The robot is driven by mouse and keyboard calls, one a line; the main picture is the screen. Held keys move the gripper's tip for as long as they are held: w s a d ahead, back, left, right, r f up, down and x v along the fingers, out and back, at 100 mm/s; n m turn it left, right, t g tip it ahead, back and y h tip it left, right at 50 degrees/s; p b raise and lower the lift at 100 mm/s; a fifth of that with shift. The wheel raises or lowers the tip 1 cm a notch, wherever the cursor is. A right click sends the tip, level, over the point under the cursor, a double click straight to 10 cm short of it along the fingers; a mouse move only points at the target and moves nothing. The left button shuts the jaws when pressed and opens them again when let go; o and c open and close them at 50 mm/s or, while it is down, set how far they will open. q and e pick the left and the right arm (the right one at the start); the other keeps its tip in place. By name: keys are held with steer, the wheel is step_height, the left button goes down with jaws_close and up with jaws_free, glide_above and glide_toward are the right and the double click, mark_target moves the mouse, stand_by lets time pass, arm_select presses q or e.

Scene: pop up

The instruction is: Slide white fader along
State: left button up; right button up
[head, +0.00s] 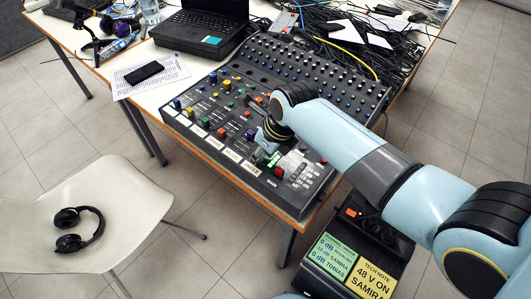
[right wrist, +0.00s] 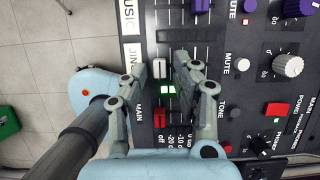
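The mixing console (head: 225,120) lies on the table in the head view. My right gripper (head: 262,148) is low over its front right part. In the right wrist view, the white fader cap (right wrist: 159,66) sits in a slot on the channel marked with a JIN... label. My right gripper (right wrist: 170,58) has its two fingertips apart, with the white cap between them, close to the left fingertip. I cannot tell whether they touch. In the head view my arm and gripper hide the white cap. My left gripper is not in view.
A red fader (right wrist: 160,117) by the MAIN label and a lit green button (right wrist: 168,89) are close by. A white MUTE button (right wrist: 243,65) and several knobs are to the right. A laptop (head: 205,25), cables and a chair (head: 95,210) stand around.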

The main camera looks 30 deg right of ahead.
steer(key=shift+b+x, duration=0.6)
steer(key=shift+x, duration=0.4)
steer(key=shift+s+r+p, duration=0.15)
steer(key=shift+r+p, duration=0.15)
steer(key=shift+c, duration=0.7)
jaws_close()
steer(key=shift+w+d+r, duration=0.1)
steer(key=shift+w+d, duration=0.05)
steer(key=shift+d, duration=0.35)
steer(key=shift+w+d+r, duration=0.1)
steer(key=shift+w+d, duration=0.1)
steer(key=shift+d, duration=0.25)
steer(key=shift+w+d+f+p, duration=0.1)
steer(key=shift+w+d+p, duration=0.1)
steer(key=shift+d, duration=0.4)
steer(key=shift+w+d+p, duration=0.15)
steer(key=shift+d+p, duration=0.05)
steer(key=shift+d, duration=0.35)
steer(key=shift+o, duration=2)
jaws_free()
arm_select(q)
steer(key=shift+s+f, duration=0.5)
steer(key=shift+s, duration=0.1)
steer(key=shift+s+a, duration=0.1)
